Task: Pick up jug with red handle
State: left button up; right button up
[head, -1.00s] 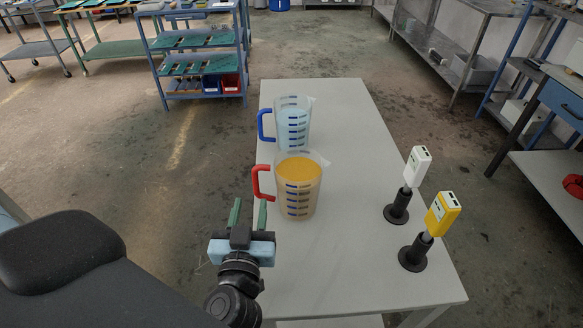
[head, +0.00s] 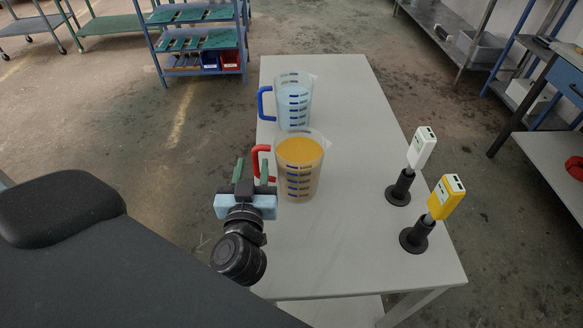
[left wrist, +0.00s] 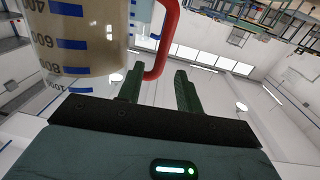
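The jug with the red handle (head: 300,180) stands upright on the white table, filled with orange-brown liquid. Its red handle (head: 256,157) points left. My left gripper (head: 251,172) is open beside the handle, with its two green fingers close to it. In the left wrist view the jug (left wrist: 85,40) is at the upper left. There the lower end of the red handle (left wrist: 166,45) shows between the open fingers (left wrist: 157,88). I cannot tell whether they touch it. My right gripper is not in view.
A jug with a blue handle (head: 293,105) and pale liquid stands just behind. A white device (head: 421,148) and a yellow device (head: 445,197) stand on black holders at the right of the white table (head: 345,240). The table's front middle is clear.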

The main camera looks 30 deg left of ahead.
aim_at(255, 157)
pick_arm(q)
jog(key=x, duration=0.4)
jog(key=shift+w+a+f, duration=0.1)
jog(key=shift+w, duration=0.15)
grip_shut()
dwell(1.1)
jog(key=shift+r, duration=0.2)
